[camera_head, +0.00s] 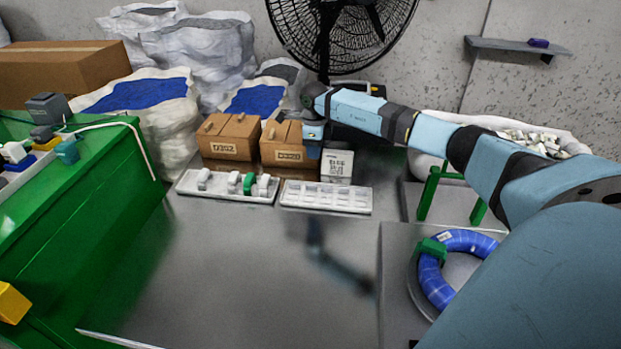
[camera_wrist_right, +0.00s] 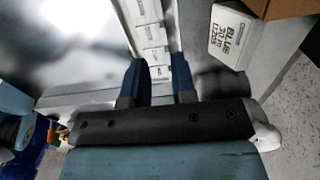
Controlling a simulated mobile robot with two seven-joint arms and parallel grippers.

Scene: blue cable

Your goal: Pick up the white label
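Several white labels (camera_wrist_right: 153,36) lie in a row in a narrow white tray in the wrist view. In the head view this looks like the right-hand white tray (camera_head: 326,209), whose contents are too small to tell apart. My right gripper (camera_head: 313,148) hangs above the back of this tray, in front of the cardboard boxes. In the wrist view its two dark blue fingers (camera_wrist_right: 158,88) are apart, with the end of the label row seen between them. I see nothing clasped. My left gripper is not in view.
A white box with "BLUE 30 m" print (camera_wrist_right: 232,36) stands right beside the tray. Cardboard boxes (camera_head: 231,138) stand behind. Another white tray (camera_head: 226,187) holds white and green parts. A blue cable coil (camera_head: 437,283) lies at right. The front table is clear.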

